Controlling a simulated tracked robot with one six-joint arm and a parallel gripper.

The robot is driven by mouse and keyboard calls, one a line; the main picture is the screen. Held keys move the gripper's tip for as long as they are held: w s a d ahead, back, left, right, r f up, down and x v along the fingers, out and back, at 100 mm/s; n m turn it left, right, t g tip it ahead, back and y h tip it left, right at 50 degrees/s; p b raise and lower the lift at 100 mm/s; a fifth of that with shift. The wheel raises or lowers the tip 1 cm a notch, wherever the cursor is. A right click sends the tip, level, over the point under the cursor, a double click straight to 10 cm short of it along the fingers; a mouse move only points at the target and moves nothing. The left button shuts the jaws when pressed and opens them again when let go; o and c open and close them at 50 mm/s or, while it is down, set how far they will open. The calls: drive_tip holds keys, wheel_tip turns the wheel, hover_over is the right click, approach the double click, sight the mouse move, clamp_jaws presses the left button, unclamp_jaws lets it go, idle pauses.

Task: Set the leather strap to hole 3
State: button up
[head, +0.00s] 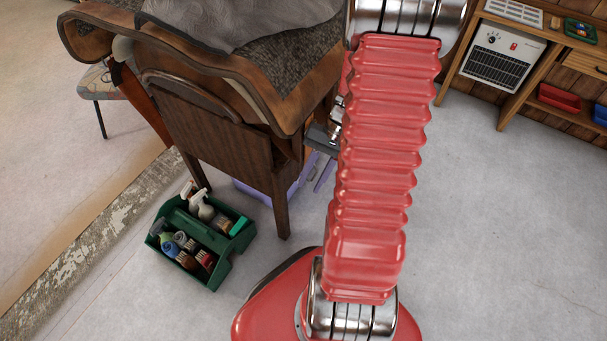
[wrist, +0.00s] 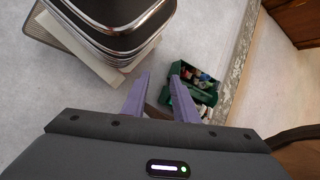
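I cannot make out the leather strap or its holes in either view. My gripper (wrist: 160,73) shows in the wrist view with two purple fingers spread apart and nothing held between their tips. A dark brown piece shows low between the fingers; I cannot tell what it is. In the head view my gripper (head: 324,172) is mostly hidden behind my red arm, beside the brown wooden stand (head: 225,135). Its purple fingers point down near the stand's front leg.
A green caddy (head: 223,250) with spray bottles and tins stands on the pale floor, left of my base; it also shows in the wrist view (wrist: 206,93). A heater (head: 503,57) sits in shelving at right. The right floor is clear.

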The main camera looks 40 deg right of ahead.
drive_tip(key=d+f+m+t+y, duration=0.25)
drive_tip(key=d+f+t, duration=0.2)
drive_tip(key=f, duration=0.75)
drive_tip(key=d+f+m+t+y, duration=0.1)
drive_tip(key=d+f+m+t, duration=0.4)
drive_tip(key=f, duration=0.6)
drive_tip(key=w+d+f+n+t+h, duration=0.3)
drive_tip(key=w+d+t+h, duration=0.1)
drive_tip(key=d, duration=0.3)
drive_tip(key=shift+w+t+h, duration=0.15)
drive_tip(key=shift+t+h, duration=0.2)
drive_tip(key=shift+t, duration=0.5)
drive_tip(key=x, duration=1.3)
drive_tip(key=shift+w+a, duration=0.25)
drive_tip(key=shift+w, duration=0.05)
drive_tip(key=shift+c, duration=0.4)
